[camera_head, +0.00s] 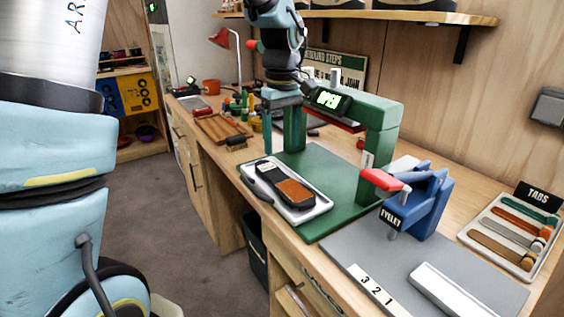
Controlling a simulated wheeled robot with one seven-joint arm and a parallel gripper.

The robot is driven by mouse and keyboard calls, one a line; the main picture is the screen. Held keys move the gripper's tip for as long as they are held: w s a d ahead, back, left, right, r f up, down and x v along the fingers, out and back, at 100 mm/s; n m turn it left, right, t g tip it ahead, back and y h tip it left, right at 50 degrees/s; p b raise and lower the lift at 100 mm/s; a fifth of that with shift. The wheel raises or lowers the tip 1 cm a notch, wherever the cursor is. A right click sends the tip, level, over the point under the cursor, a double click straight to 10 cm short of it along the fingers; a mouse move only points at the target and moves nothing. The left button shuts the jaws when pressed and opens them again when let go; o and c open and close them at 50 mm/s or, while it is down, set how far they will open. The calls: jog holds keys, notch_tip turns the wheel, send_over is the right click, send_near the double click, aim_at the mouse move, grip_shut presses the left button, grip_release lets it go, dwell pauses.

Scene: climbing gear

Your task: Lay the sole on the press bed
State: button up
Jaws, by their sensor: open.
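A dark sole with an orange-brown patch (285,184) lies flat on a white tray-like plate (309,213). A dark elongated piece (256,184) lies along the plate's left side. The plate rests at the left part of the green press base (338,185). The green press (375,117) stands behind it, and its display reads OPEN. I cannot tell whether the white plate is the press bed. My gripper (281,148) points down, open and empty, above and behind the sole's far end. It overlaps the press's rear post in the picture.
A blue eyelet tool (420,205) with a red handle stands right of the press on a grey mat (360,245). A tabs tray (510,232) lies at far right. Brushes, bottles and a wooden rack (220,130) stand farther back on the bench.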

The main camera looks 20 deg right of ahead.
jog(key=w+a+m, duration=0.1)
jog(key=w+a, duration=0.1)
jog(key=a, duration=1.1)
jog(key=s+a+f+m, duration=0.1)
jog(key=s+a+f, duration=0.2)
jog(key=a, duration=0.5)
jog(key=s+a+f+m+t, duration=0.1)
jog(key=s+a+f, duration=0.2)
jog(key=a, duration=0.6)
jog(key=shift+t, duration=0.3)
